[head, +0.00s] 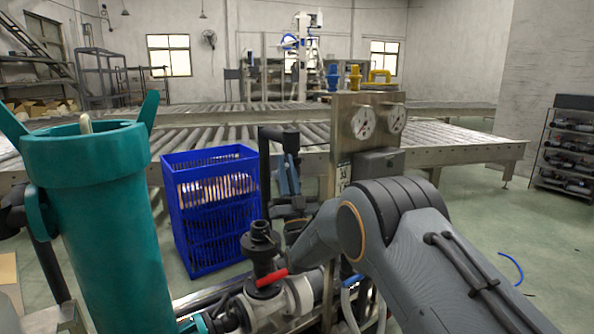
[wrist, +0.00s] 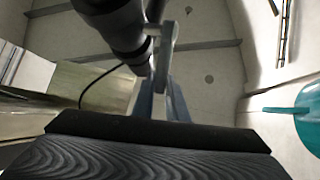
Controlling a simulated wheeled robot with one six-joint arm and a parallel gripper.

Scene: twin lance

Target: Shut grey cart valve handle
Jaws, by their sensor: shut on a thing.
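A grey valve handle (wrist: 165,50) shows in the wrist view against a black pipe fitting (wrist: 122,30). My gripper (wrist: 165,85) reaches up to the handle, with its two blue-grey fingers closed around the handle's lower part. In the head view my gripper (head: 289,170) is beside the black pipe elbow (head: 279,134), left of the gauge panel. The handle is hard to make out in the head view, and my arm covers part of the cart's piping.
A red valve handle (head: 271,277) sits low on the cart's piping. A teal cylinder (head: 98,220) stands close at left. A blue crate (head: 212,225) is behind. The panel with two gauges (head: 364,122) stands just behind my arm. Open floor lies at right.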

